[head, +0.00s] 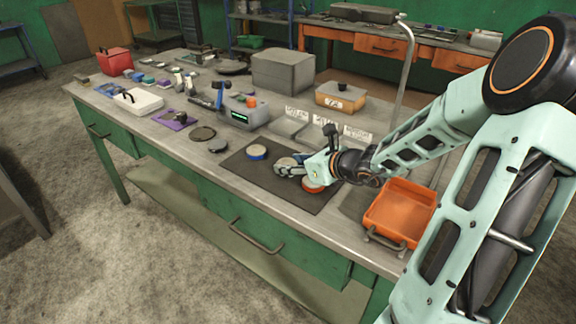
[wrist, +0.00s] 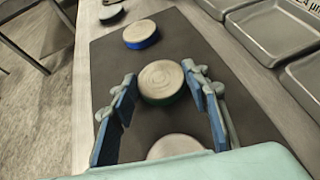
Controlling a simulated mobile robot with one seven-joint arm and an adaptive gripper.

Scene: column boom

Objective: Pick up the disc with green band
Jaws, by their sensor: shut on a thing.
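The disc with green band (wrist: 160,78) has a pale round top and a dark green side. It sits between the two fingers of my gripper (wrist: 162,98), near their tips. In the head view my gripper (head: 291,170) is low over the dark mat, shut on this disc (head: 285,162), whose band is mostly hidden there. I cannot tell whether the disc is clear of the mat. A disc with a blue band (wrist: 140,34) stands apart, beyond it; it also shows in the head view (head: 257,152). A disc with an orange-red band (head: 312,187) is under my gripper on the near side.
The dark mat (head: 240,167) lies on the bench. Grey trays (wrist: 272,28) line its right side in the wrist view. An orange bin (head: 400,212) stands at the right front.

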